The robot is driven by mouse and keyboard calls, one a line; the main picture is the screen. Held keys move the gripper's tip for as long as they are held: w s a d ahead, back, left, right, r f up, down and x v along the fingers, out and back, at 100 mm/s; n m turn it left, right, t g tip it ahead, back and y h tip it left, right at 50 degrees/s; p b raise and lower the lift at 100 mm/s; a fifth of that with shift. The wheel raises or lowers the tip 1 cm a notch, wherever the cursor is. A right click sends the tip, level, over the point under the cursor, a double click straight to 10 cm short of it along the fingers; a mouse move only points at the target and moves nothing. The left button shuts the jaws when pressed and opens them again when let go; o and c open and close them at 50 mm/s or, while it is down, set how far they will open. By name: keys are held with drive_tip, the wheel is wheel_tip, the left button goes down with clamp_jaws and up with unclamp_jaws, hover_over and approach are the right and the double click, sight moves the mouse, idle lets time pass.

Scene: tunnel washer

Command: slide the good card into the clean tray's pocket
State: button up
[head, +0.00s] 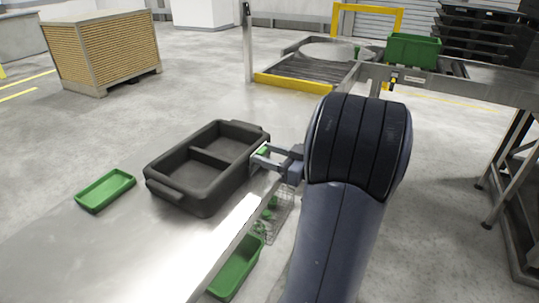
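A dark grey tray (181,193) with two compartments and end handles sits on the shiny metal table; both compartments look empty. My gripper (262,157) is at the tray's right side, close against its outer wall. A small green patch and a pale edge show at the fingertips. I cannot tell whether this is a card in the grip, nor whether the fingers are closed on it. The tray's pocket is not clearly visible; the gripper covers part of that side. No card can be made out for certain.
A shallow green tray (105,190) lies on the table left of the dark tray. Below the table's right edge are a wire basket (272,212) with green pieces and a green bin (236,268). A roller conveyor (307,68) with a green crate (412,51) stands behind.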

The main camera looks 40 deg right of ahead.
drive_tip(key=shift+o, duration=1)
drive_tip(key=b+v, duration=0.1)
drive_tip(key=v, duration=0.9)
drive_tip(key=shift+s+d+b, duration=0.2)
drive_tip(key=shift+s+b, duration=0.15)
drive_tip(key=shift+b, duration=0.05)
drive_tip(key=p+x, duration=0.2)
drive_tip(key=x, duration=0.9)
drive_tip(key=shift+r, duration=0.1)
drive_tip(key=shift+s, duration=0.1)
